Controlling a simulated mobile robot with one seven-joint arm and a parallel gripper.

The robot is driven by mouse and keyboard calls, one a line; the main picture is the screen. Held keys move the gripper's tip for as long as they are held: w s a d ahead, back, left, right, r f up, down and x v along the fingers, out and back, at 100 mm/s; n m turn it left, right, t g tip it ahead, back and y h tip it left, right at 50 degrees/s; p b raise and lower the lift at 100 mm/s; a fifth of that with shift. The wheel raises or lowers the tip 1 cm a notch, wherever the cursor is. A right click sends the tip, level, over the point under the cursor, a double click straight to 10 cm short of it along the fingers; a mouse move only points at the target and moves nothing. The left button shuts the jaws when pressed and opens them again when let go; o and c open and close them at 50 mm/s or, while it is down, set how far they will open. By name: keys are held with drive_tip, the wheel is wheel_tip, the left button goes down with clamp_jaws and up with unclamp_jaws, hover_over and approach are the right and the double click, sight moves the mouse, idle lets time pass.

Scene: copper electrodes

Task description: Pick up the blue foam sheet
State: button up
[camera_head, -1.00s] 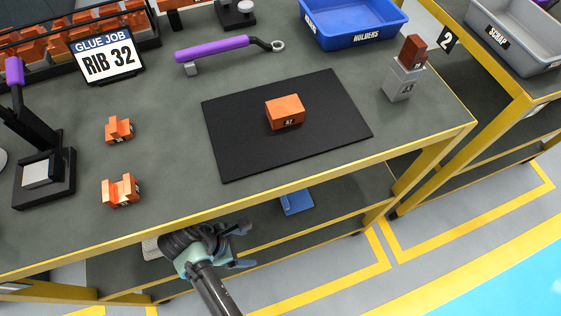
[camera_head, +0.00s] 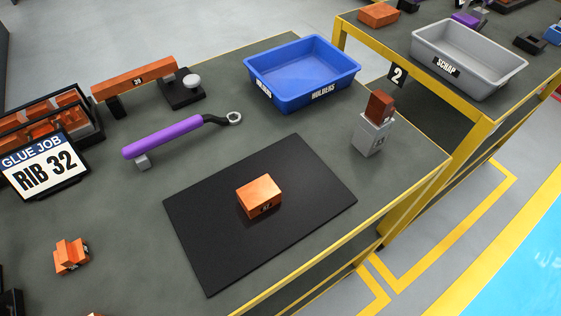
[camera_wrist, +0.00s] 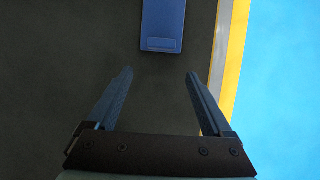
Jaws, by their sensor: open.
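The blue foam sheet (camera_wrist: 163,22) shows in the wrist view as a flat blue rectangle on a dark surface at the top of the picture, its far end cut off by the frame. It has a small outlined patch near its near edge. My gripper (camera_wrist: 159,72) is open and empty, its two fingers spread on either side below the sheet's near edge. The sheet lies ahead of the fingertips, in line with the gap between them and not between the fingers. Neither the sheet nor my gripper shows in the current head view.
In the wrist view a yellow edge (camera_wrist: 237,50) runs right of the sheet. On the tabletop are a black mat (camera_head: 200,225) with a copper block (camera_head: 259,195), a purple-handled tool (camera_head: 165,138), a blue bin (camera_head: 300,95) and a grey block (camera_head: 370,135). A grey scrap bin (camera_head: 480,85) stands on another table.

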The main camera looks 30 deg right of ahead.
drive_tip(key=d, duration=0.3)
drive_tip(key=shift+d, duration=0.35)
drive_tip(key=shift+b+x, duration=0.8)
drive_tip(key=shift+x, duration=0.7)
clamp_jaws()
drive_tip(key=shift+r, duration=0.1)
